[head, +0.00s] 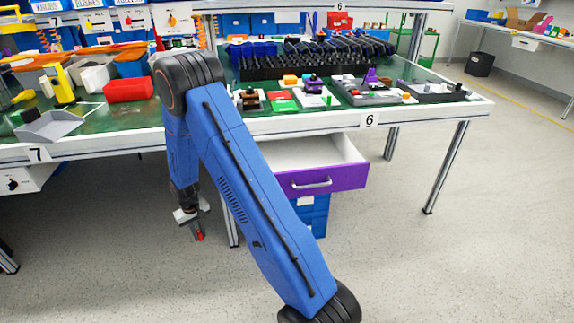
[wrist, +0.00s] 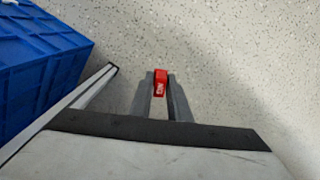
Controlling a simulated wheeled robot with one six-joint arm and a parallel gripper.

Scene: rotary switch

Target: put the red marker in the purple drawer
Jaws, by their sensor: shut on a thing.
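My gripper (head: 197,234) hangs low in front of the workbench, pointing down, left of and below the purple drawer. It is shut on the red marker (head: 199,237). In the wrist view the red marker (wrist: 160,83) sits between the two grey fingertips, above the speckled floor. The purple drawer (head: 322,179) is pulled out under the bench at station 6. Its white inside shows from above, and its left part is hidden behind my blue arm.
A blue crate (head: 314,214) stands under the drawer; a blue box (wrist: 38,65) is close on the left in the wrist view. A bench leg (head: 232,222) is just right of my gripper. The bench top (head: 262,124) holds several parts. The floor (head: 385,265) at right is clear.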

